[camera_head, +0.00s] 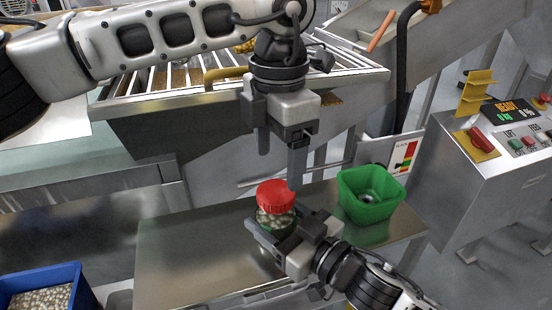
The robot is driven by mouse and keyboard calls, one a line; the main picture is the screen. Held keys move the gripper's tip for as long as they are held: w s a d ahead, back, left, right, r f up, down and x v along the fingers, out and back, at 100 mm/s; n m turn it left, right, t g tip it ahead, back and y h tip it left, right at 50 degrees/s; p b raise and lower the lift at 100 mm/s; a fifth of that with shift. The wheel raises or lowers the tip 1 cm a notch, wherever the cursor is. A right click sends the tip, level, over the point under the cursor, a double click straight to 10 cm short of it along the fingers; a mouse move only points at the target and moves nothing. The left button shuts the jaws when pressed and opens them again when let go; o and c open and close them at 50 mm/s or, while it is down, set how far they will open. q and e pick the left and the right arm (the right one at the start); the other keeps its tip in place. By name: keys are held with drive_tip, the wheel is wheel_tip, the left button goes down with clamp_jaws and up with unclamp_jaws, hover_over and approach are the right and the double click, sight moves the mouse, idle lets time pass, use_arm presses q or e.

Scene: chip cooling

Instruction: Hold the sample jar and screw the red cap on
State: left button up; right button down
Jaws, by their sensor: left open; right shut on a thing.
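The sample jar (264,221) stands upright at the middle of the view with pale round contents showing through its side. The red cap (276,195) sits on top of the jar; whether it is threaded on cannot be told. My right gripper (270,232) comes in from the lower right and is shut on the jar's body, hiding part of its lower side. My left gripper (280,170) points down from above, open, with its fingers apart. Its fingertips are just above or beside the cap and it holds nothing.
A metal table (180,262) lies under the jar, bare on its left. A green bin (371,207) stands close on the right. A blue crate (72,281) is at the lower left. A metal hopper with a grate (150,130) is behind, and a control box (490,160) at the right.

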sight(276, 191)
use_arm(q)
drive_tip(key=shift+w+a+r+n, duration=0.1)
drive_tip(key=shift+a+r+n, duration=0.05)
drive_tip(key=shift+r+n, duration=1)
drive_tip(key=shift+f, duration=0.1)
drive_tip(key=shift+f, duration=4.05)
drive_tip(key=c, duration=1)
drive_tip(key=shift+c, duration=0.2)
